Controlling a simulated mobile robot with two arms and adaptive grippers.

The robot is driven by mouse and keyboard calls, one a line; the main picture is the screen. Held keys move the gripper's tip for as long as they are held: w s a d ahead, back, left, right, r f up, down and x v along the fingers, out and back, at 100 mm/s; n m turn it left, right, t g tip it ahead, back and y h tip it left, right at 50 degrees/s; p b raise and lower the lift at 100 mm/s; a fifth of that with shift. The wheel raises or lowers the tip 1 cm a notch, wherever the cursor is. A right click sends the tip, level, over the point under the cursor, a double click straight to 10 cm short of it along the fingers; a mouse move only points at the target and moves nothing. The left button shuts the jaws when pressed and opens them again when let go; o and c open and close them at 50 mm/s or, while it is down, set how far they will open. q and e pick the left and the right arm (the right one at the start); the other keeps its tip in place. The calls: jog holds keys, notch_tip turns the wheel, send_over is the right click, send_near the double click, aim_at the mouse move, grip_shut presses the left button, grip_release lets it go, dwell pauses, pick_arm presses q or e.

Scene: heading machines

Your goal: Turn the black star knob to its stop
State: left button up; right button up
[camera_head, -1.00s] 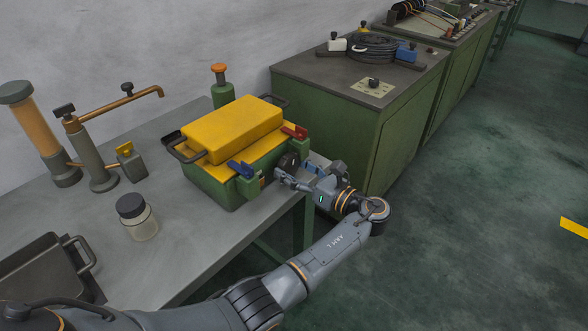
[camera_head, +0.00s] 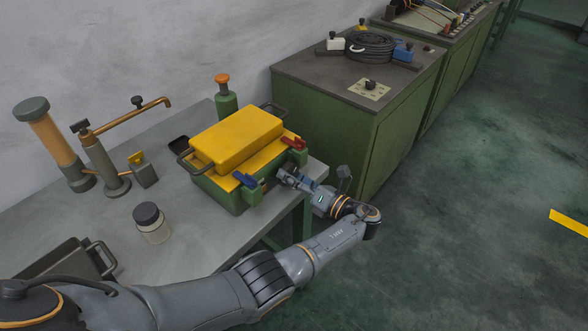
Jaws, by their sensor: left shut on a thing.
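A green box with a yellow lid (camera_head: 237,140) stands near the right end of the grey bench. It has a blue lever (camera_head: 244,179) and a red lever (camera_head: 294,143) on its near side. My left gripper (camera_head: 284,175) is at this side, between the two levers, and is shut on what looks like the black star knob. The gripper covers almost all of the knob, so its shape and angle cannot be told. My right gripper is not in view.
A jar with a dark lid (camera_head: 151,223) and a black tray (camera_head: 72,262) are on the bench at left. A pump with an orange spout (camera_head: 105,160) stands behind. Green cabinets (camera_head: 335,135) are at right, one carrying coiled black cable (camera_head: 370,46). The floor at right is clear.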

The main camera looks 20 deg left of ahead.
pick_arm(q)
jog(key=shift+r+m+p, duration=0.15)
jog(key=shift+m+p, duration=0.2)
jog(key=shift+m, duration=0.25)
jog(key=shift+a, duration=0.1)
jog(key=o, duration=1.1)
jog(key=shift+o, duration=0.2)
